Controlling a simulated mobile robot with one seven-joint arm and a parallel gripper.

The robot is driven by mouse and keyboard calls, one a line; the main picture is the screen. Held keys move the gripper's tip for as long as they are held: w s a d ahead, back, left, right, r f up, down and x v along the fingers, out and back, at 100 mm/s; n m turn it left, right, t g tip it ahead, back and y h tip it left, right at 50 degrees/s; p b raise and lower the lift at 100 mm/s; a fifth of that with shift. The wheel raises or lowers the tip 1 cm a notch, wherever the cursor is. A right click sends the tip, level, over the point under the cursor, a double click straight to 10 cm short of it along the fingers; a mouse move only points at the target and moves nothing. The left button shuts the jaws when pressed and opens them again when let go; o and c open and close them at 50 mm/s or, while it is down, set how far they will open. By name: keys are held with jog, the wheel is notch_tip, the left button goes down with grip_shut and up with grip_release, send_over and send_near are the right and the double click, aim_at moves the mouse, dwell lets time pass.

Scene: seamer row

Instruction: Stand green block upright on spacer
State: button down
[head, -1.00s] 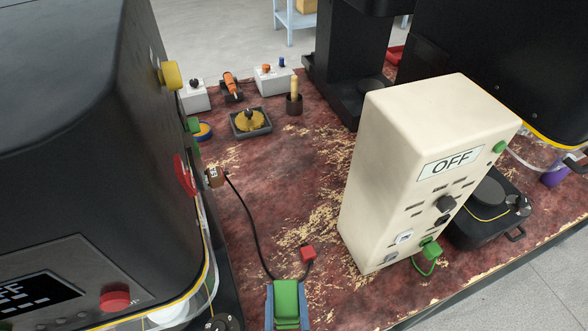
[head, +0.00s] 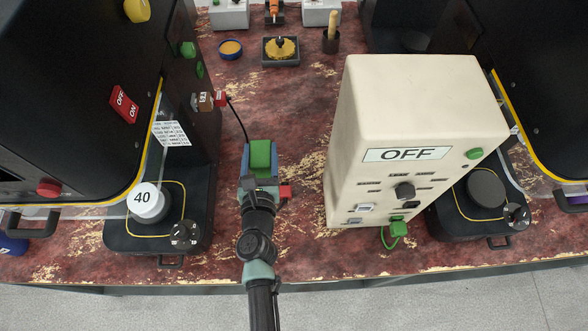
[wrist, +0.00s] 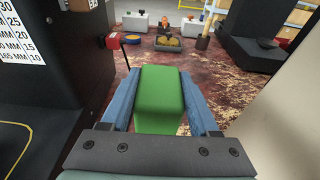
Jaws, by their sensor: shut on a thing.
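The green block (head: 260,155) is between the blue fingers of my gripper (head: 260,146), over the table left of the cream box. In the wrist view the block (wrist: 160,97) fills the gap between the fingers, with a finger along each side. A white round piece marked 40 (head: 147,201), which looks like the spacer, sits on the black base of the left machine, left of my gripper. Its top looks bare. The wrist view does not show it.
The cream box marked OFF (head: 405,125) stands close on the right. The left black machine (head: 80,90) has a clear guard near the white piece. A red plug with a black cable (head: 221,98) is beyond my gripper. A tray with a yellow item (head: 280,50) stands farther back.

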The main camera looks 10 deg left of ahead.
notch_tip(320, 180, down, 5)
jog(key=b, duration=0.4)
jog(key=shift+a+f, duration=0.1)
jog(key=shift+a, duration=0.05)
jog(key=shift+f+b, duration=2.2)
jog(key=shift+f, duration=0.15)
jog(key=shift+f, duration=0.1)
jog(key=shift+f, duration=0.15)
jog(key=shift+c, duration=0.6)
grip_release()
